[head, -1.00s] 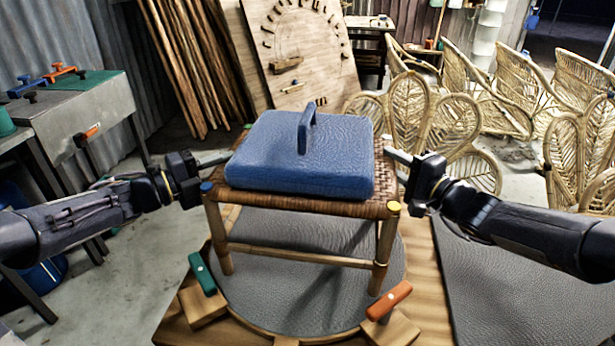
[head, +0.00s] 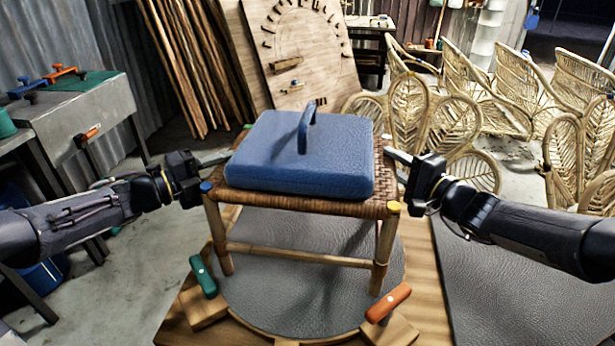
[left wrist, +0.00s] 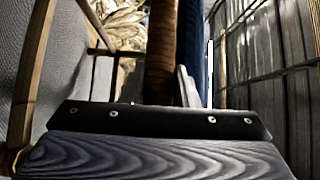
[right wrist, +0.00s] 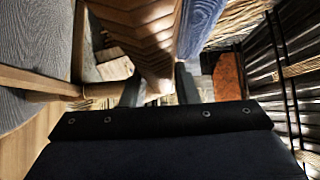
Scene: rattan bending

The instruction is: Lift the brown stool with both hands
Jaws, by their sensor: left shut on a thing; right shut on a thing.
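The brown stool (head: 300,204) has a woven seat and pale wooden legs. It stands upright over a round grey pad; I cannot tell whether its feet touch it. A blue padded block (head: 310,180) with a handle lies on the seat. My left gripper (head: 224,160) is shut on the seat's left edge, and my right gripper (head: 392,154) is shut on its right edge. The seat edge also shows in the left wrist view (left wrist: 161,45) and between the fingers in the right wrist view (right wrist: 150,45). The left fingertips are partly hidden.
A green-handled clamp (head: 203,275) and an orange-handled clamp (head: 388,302) sit close to the stool's front legs. A grey metal bench (head: 90,105) stands at left. Rattan chairs (head: 465,120) fill the back right. A board (head: 300,50) and poles (head: 190,65) lean behind.

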